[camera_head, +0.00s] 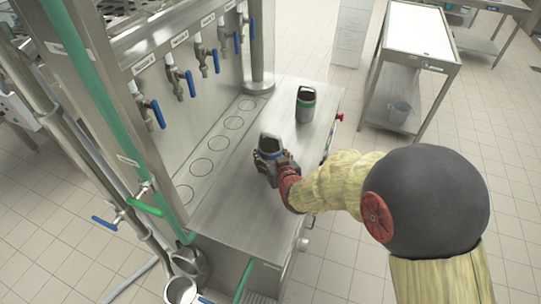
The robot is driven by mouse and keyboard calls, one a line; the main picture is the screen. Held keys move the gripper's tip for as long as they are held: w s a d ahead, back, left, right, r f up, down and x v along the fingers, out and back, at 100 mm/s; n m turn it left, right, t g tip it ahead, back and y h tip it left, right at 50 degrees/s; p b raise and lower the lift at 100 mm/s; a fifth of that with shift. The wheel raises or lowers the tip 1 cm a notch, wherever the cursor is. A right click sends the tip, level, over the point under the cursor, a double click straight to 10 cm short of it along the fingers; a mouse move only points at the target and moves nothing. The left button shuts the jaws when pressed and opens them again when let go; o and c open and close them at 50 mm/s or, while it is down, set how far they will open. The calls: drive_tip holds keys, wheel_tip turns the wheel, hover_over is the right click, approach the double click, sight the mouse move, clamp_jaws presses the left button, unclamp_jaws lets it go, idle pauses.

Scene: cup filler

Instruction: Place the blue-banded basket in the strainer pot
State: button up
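The blue-banded basket (270,141) is a dark and light metal vessel with a blue band, over the steel counter. My gripper (271,158) reaches it from the right, with its fingers around its lower part. The fingers hide its base, so I cannot tell whether they are closed on it or whether it touches the counter. Two round metal vessels, an upper one (190,262) and a lower one (181,291), show at the bottom left, below the counter's near end. Either may be the strainer pot; I cannot tell which.
A green-banded basket (305,104) stands farther back on the steel counter (222,212). Several blue-handled taps (178,76) line the wall at left, above marked circles. A side table (418,32) stands back right.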

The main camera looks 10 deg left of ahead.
drive_tip(key=shift+f, duration=0.1)
drive_tip(key=o, duration=1.3)
drive_tip(key=shift+r, duration=0.2)
drive_tip(key=p+v, duration=0.1)
drive_tip(key=v, duration=1.1)
drive_tip(key=shift+s+a+p, duration=0.1)
drive_tip(key=shift+p, duration=0.25)
